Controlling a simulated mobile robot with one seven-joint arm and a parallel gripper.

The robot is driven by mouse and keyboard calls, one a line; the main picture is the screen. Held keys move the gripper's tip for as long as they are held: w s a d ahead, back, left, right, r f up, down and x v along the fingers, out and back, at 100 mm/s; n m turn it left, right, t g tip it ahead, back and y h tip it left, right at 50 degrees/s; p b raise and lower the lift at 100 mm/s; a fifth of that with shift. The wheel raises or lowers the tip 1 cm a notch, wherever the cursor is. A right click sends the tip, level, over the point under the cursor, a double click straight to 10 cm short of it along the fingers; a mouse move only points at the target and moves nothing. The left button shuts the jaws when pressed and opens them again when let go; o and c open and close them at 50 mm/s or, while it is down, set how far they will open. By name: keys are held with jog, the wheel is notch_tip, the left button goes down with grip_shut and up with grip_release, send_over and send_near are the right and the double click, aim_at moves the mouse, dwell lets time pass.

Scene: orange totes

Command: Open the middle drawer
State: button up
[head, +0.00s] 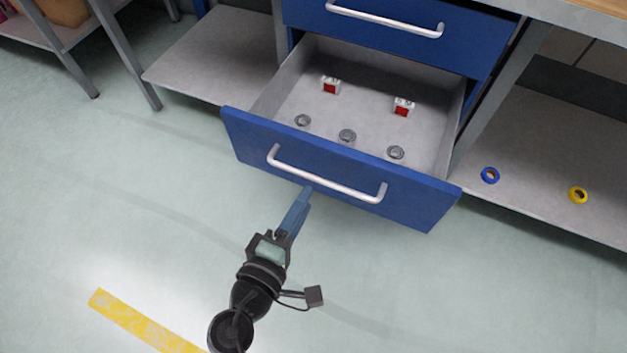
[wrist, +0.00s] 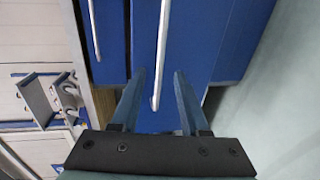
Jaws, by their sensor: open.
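A blue drawer (head: 250,143) stands pulled out in the head view, its inside open to view. A silver bar handle (head: 325,178) runs along its front. A closed blue drawer (head: 400,38) with its own handle sits above it. In the wrist view, turned sideways, blue fronts lie side by side, with a further one at the right (wrist: 243,40), so the open drawer seems to be the middle one. My gripper (head: 306,194) is open in front of the open drawer, near its handle. In the wrist view the handle (wrist: 163,50) ends between the fingertips (wrist: 158,75); contact cannot be told.
A blue ring (head: 490,175) and a yellow ring (head: 578,195) lie on the low right shelf (head: 540,150). A grey shelf (head: 210,60) is at left. Floor in front is clear.

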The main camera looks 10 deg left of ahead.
jog(key=v, duration=0.5)
jog(key=shift+s+a+p, duration=0.1)
jog(key=shift+s+p, duration=0.2)
jog(key=shift+s, duration=0.05)
